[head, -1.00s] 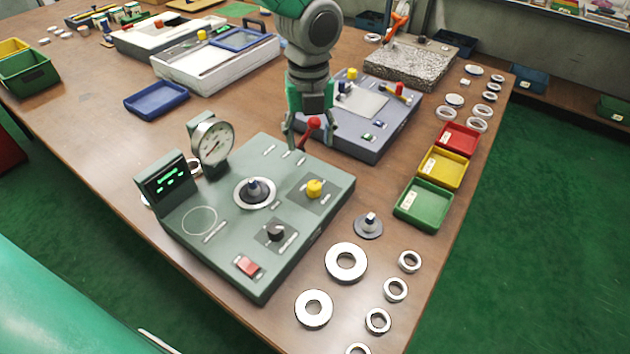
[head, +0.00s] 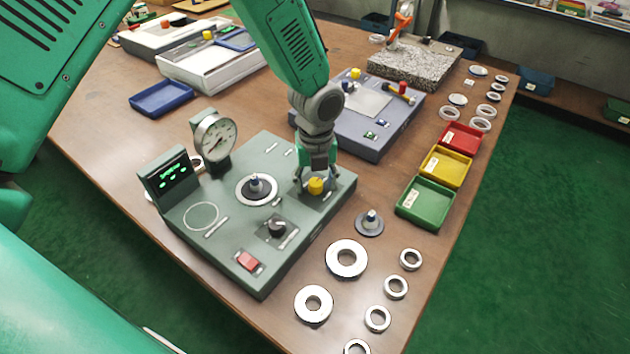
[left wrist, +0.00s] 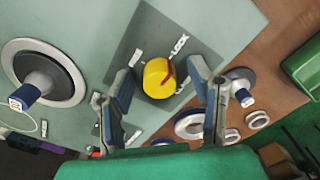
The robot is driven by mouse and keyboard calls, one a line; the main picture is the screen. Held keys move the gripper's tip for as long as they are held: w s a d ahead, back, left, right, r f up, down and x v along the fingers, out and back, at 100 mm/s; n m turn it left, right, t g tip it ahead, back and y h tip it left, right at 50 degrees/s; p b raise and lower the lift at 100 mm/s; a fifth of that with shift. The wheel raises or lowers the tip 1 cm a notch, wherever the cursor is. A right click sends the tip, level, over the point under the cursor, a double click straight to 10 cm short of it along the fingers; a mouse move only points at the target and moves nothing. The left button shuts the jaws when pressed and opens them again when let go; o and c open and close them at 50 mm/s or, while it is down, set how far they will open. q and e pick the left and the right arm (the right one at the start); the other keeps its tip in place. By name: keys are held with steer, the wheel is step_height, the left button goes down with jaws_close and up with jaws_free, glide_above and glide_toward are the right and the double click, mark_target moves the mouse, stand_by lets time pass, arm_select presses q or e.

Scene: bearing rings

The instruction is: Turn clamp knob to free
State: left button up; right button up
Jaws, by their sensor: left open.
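The clamp knob (head: 316,187) is a yellow cylinder on a dark square patch of the green gauge station (head: 205,245). In the left wrist view the knob (left wrist: 157,82) carries a red pointer aimed toward the LOCK label (left wrist: 179,46). A second label lies left of the knob, too small to read. My left gripper (head: 314,178) comes down over the knob from above. In the left wrist view its open fingers (left wrist: 162,85) stand on either side of the knob with gaps. My right gripper is not visible.
The station also bears a dial gauge (head: 214,138), a lit display (head: 168,175), a spindle with a ring (head: 257,188), a black knob (head: 277,228) and a red switch (head: 248,262). Metal rings (head: 346,258) and coloured trays (head: 425,203) lie to the right. A blue-grey station (head: 375,145) stands behind.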

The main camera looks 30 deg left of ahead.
arm_select(q)
steer(key=shift+d+r, duration=0.1)
steer(key=shift+d, duration=0.15)
steer(key=shift+c, duration=0.8)
steer(key=shift+d, duration=0.15)
jaws_close()
steer(key=shift+a, duration=0.45)
steer(key=shift+d+r+n+p, duration=0.15)
steer(key=shift+d+n+p, duration=0.1)
steer(key=shift+n+p, duration=0.6)
steer(key=n+p, duration=0.1)
steer(key=n, duration=0.1)
steer(key=shift+a+n, duration=0.15)
steer(key=shift+n, duration=0.2)
steer(key=n+p, duration=0.1)
steer(key=n, duration=0.1)
steer(key=shift+w+n+p, duration=0.15)
steer(key=shift+n+p, duration=0.2)
steer(key=shift+n, duration=0.05)
steer(key=n+p, duration=0.1)
steer(key=n, duration=0.4)
steer(key=shift+p, duration=0.35)
steer(key=n+p, duration=0.1)
steer(key=n, duration=0.4)
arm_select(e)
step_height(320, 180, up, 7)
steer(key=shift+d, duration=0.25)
arm_select(q)
steer(key=shift+n, duration=0.5)
